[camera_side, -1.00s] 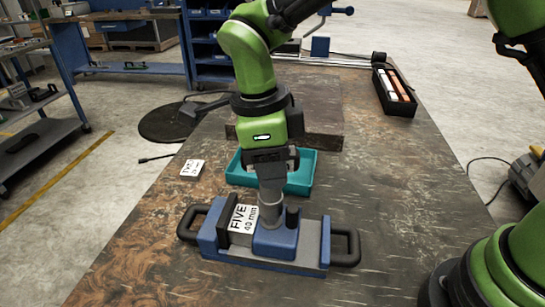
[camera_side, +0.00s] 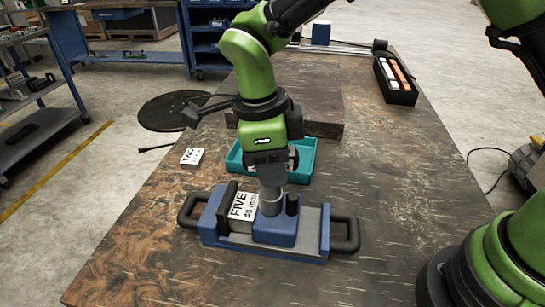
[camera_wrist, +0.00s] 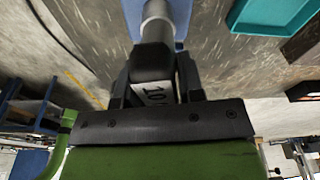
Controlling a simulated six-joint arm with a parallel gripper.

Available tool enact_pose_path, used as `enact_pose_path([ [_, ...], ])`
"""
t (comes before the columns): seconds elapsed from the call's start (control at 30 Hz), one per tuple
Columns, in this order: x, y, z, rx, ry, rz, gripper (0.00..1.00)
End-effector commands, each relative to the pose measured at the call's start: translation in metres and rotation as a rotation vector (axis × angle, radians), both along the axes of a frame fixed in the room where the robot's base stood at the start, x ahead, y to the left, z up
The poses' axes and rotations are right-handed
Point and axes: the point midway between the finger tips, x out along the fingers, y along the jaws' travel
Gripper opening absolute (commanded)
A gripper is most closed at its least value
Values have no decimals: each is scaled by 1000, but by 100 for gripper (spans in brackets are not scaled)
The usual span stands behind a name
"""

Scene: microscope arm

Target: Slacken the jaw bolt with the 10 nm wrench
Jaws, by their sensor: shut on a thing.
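My gripper (camera_wrist: 162,85) is shut on the wrench, a dark-handled tool with a white label reading "10" (camera_wrist: 157,95) between the fingers. Its grey shaft (camera_side: 271,200) points down onto the blue block of the vise (camera_side: 275,231); the shaft also shows in the wrist view (camera_wrist: 158,20). The shaft's lower end meets the blue block beside a short dark post (camera_side: 292,204). The jaw bolt is hidden under the tool, so I cannot tell how far it is seated. A white block marked "FIVE 40 mm" (camera_side: 242,206) sits in the vise next to a dark jaw.
A teal tray (camera_side: 304,160) lies behind the vise, near a flat dark plate (camera_side: 325,100). A small white labelled block (camera_side: 191,156) is at left. A black box (camera_side: 403,95) with white and orange bars stands at back right. The table's right side is clear.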

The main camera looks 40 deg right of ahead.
Motion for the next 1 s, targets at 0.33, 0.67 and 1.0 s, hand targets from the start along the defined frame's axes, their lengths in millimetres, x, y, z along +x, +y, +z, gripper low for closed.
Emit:
enact_pose_path([
  [0.33,0,0,0,1,-1,12,0],
  [0.67,1,0,0,0,-2,352,0],
  [1.0,1,0,0,-1,-1,447,0],
])
